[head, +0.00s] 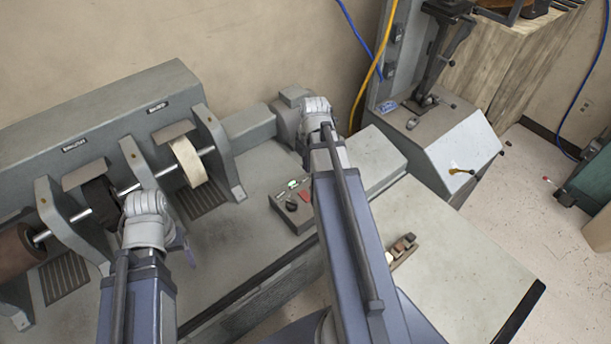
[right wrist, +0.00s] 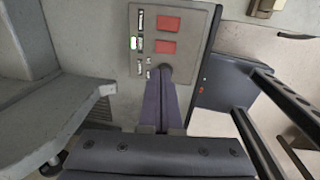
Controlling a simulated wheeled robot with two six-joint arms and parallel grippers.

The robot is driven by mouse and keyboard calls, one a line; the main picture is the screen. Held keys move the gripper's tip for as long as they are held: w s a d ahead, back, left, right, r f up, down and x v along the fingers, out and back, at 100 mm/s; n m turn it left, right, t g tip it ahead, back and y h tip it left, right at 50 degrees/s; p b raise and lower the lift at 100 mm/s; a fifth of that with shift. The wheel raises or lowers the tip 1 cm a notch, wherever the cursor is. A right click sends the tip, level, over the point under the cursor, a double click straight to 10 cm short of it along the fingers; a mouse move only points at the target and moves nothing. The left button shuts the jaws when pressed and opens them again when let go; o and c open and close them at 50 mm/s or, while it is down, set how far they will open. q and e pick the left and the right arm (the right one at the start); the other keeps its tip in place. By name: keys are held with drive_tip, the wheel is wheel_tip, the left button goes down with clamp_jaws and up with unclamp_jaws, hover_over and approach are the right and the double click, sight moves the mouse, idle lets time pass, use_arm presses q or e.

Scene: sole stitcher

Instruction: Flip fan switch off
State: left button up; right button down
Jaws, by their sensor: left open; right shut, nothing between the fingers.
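The control panel (head: 284,209) is a small grey box on the machine bench, partly hidden behind my right arm. In the right wrist view the panel (right wrist: 186,62) has two red rectangles, small labelled switches (right wrist: 139,45) on the left with one lit green, and a dark round knob. Which switch is the fan's cannot be read. My right gripper (right wrist: 166,80) is shut and empty, its fingertips over the lower part of the panel at the knob; contact cannot be told. My left gripper (head: 187,248) is open beside the wheels, mostly hidden by its wrist.
A grey machine (head: 100,100) with a shaft carrying several wheels stands at the left. A grey machine with a lever (head: 450,140) stands at the back right.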

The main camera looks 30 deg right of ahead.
sight(303, 193)
use_arm(q)
wheel_tip(303, 193, down, 14)
drive_tip(key=b, duration=1.3)
drive_tip(key=shift+r, duration=0.15)
use_arm(e)
drive_tip(key=f, duration=0.4)
drive_tip(key=w+f, duration=0.1)
drive_tip(key=f, duration=0.8)
drive_tip(key=shift+w+a+f, duration=0.1)
drive_tip(key=shift+w+f, duration=0.25)
use_arm(q)
drive_tip(key=shift+b, duration=0.35)
use_arm(e)
drive_tip(key=shift+f, duration=0.1)
drive_tip(key=shift+s, duration=0.1)
drive_tip(key=shift+s, duration=0.7)
use_arm(q)
drive_tip(key=shift+r+p, duration=0.15)
drive_tip(key=shift+p, duration=0.15)
use_arm(e)
drive_tip(key=shift+w+r, duration=0.1)
drive_tip(key=shift+r, duration=0.15)
